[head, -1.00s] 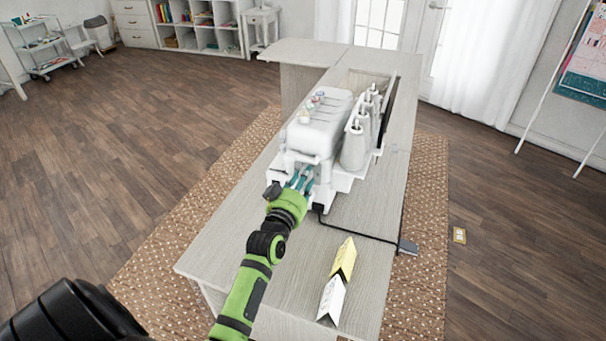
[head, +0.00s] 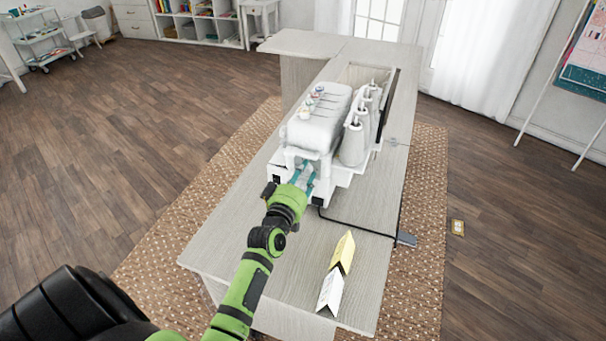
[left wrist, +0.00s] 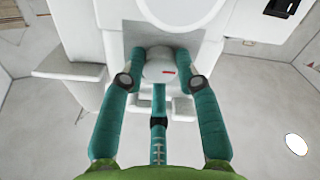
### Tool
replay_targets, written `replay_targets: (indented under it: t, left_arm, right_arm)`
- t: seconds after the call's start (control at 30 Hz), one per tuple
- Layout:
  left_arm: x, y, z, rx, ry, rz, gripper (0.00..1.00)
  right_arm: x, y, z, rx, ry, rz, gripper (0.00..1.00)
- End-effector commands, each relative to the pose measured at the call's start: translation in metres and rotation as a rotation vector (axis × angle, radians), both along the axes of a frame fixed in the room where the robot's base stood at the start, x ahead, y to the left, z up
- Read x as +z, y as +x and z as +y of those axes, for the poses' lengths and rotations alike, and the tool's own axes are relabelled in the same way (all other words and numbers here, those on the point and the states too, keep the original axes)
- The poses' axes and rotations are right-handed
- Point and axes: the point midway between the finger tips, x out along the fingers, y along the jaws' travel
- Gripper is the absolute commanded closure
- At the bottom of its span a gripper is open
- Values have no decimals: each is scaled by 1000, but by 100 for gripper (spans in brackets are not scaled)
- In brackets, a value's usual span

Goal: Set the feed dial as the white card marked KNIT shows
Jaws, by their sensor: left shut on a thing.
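A white sewing machine (head: 318,132) stands on the cabinet top. The feed dial (left wrist: 160,70), a pale round knob with a red mark, is on the machine's end in the left wrist view. My left gripper (head: 306,172) reaches the near end of the machine. In the left wrist view its teal fingers (left wrist: 158,58) are shut on the dial, one on each side. A folded white card (head: 330,291) stands at the cabinet's near end, with a folded yellow card (head: 342,250) just behind it. Their print is too small to read. My right gripper is not in view.
Tall white spools or cones (head: 352,146) stand along the machine's right side. The cabinet top (head: 225,245) is bare left of my arm.

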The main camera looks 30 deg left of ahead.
Motion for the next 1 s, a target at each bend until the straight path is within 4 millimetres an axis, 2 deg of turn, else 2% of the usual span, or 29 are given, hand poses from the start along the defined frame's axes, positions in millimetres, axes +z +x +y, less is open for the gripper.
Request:
replay_targets:
  t: [0.2,0.23,0.57,0.67,0.77,1.0]
  left_arm:
    - [1,0,0,1,-1,-3,100]
    - [1,0,0,1,-1,-3,57]
    - [0,-1,0,1,0,-1,57]
    - [0,-7,-2,0,0,0,57]
    - [-1,-21,-5,0,0,1,57]
    - [-1,-71,-17,1,-2,2,57]
  right_arm:
    - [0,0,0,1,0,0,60]
    - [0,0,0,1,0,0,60]
    - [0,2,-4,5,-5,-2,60]
    - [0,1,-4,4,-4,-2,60]
    - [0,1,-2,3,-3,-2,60]
    - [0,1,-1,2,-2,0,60]
